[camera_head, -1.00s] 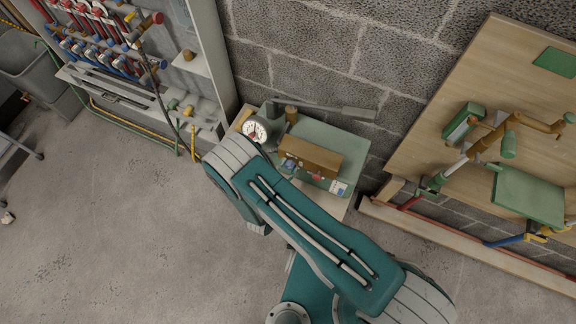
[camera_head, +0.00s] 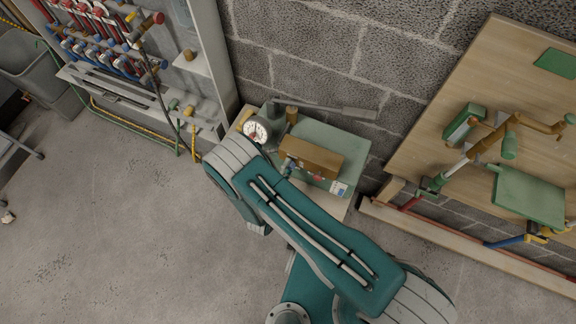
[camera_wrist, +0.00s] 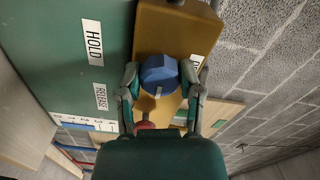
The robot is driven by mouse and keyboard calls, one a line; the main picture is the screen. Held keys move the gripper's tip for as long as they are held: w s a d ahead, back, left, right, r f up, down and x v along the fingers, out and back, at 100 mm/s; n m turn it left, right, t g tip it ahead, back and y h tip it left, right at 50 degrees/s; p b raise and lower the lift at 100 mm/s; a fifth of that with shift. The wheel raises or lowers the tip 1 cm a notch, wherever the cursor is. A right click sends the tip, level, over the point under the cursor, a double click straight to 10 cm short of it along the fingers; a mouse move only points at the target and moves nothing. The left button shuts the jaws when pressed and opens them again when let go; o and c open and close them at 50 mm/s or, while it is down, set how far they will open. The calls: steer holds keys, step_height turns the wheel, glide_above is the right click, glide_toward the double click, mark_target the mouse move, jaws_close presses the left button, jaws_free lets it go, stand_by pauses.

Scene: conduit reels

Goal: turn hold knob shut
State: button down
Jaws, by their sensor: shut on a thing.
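A faceted blue knob (camera_wrist: 160,72) stands on the ochre box (camera_wrist: 205,30) in the wrist view, with a small white mark on its lower edge. My gripper (camera_wrist: 160,82) has a finger on each side of it and is shut on it. A white HOLD label (camera_wrist: 92,42) and a RELEASE label (camera_wrist: 100,96) are on the green panel (camera_wrist: 60,75) left of the box. A red knob (camera_wrist: 146,125) is partly hidden by my gripper's body. In the head view the brown box (camera_head: 318,158) sits on the green bench plate, and my arm hides most of my gripper.
A round white dial (camera_head: 255,132) stands left of the box. A grey lever (camera_head: 335,108) lies behind it, near the block wall. A rack of red and blue valves is at upper left, and a wooden board (camera_head: 510,75) leans at right.

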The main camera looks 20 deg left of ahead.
steer(key=shift+d+f+m, duration=0.1)
steer(key=shift+f+m, duration=0.05)
steer(key=shift+m, duration=0.25)
steer(key=shift+c, duration=1.3)
jaws_free()
steer(key=shift+s, duration=0.25)
steer(key=s+a, duration=0.1)
steer(key=s, duration=1)
steer(key=shift+s, duration=0.2)
steer(key=shift+a, duration=0.1)
